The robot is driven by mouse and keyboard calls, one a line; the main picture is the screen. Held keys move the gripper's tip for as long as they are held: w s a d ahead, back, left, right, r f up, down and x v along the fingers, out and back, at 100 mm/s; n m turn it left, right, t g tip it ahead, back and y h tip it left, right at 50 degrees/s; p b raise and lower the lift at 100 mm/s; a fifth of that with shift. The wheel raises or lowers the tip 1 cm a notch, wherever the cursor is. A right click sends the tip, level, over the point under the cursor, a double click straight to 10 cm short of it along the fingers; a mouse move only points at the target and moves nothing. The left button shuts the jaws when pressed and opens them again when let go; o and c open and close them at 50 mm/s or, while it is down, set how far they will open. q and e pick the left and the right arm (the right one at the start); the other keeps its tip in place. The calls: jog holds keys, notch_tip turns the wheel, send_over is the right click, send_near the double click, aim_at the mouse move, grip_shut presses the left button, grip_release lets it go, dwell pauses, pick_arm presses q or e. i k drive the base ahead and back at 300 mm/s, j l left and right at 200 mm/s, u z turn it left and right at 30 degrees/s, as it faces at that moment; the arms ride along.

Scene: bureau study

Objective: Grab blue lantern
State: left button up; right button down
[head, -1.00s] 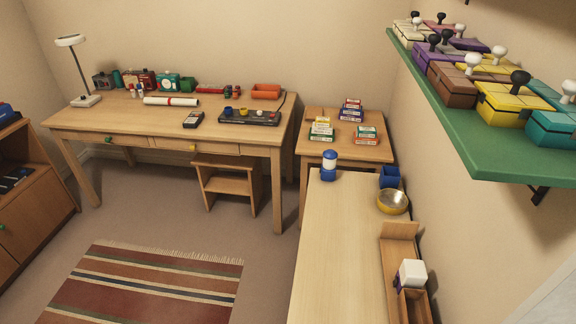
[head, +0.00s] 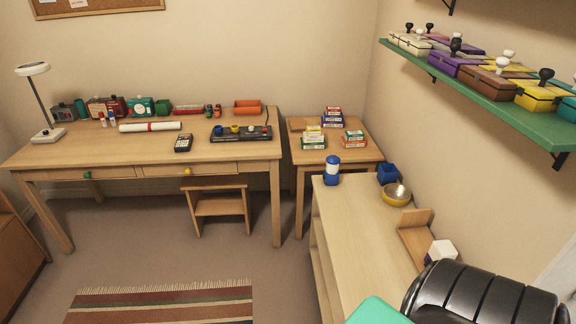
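The blue lantern (head: 332,170) stands upright near the far left corner of the long light-wood cabinet (head: 350,222). It has a blue cap and base with a white middle. Nothing touches it. Neither of my grippers is in view, so I cannot see whether they are open or shut.
A blue square cup (head: 388,174), a brass bowl (head: 396,194) and a wooden holder (head: 416,230) line the cabinet's wall side. A side table (head: 301,155) with small boxes stands behind. The green shelf (head: 500,108) overhangs at right. Floor (head: 150,255) is open left of the cabinet.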

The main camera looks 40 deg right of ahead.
aim_at(331, 172)
jog(key=i+j+z, duration=0.3)
jog(key=i, duration=0.25)
jog(key=i+j+z, duration=0.3)
jog(key=i+j, duration=0.15)
jog(key=i+z, duration=0.25)
jog(key=z, duration=0.2)
jog(key=i+z, duration=0.3)
jog(key=z, duration=0.15)
jog(key=i+j+z, duration=0.15)
jog(key=z, duration=0.3)
jog(key=i+j+z, duration=0.3)
jog(key=z, duration=0.15)
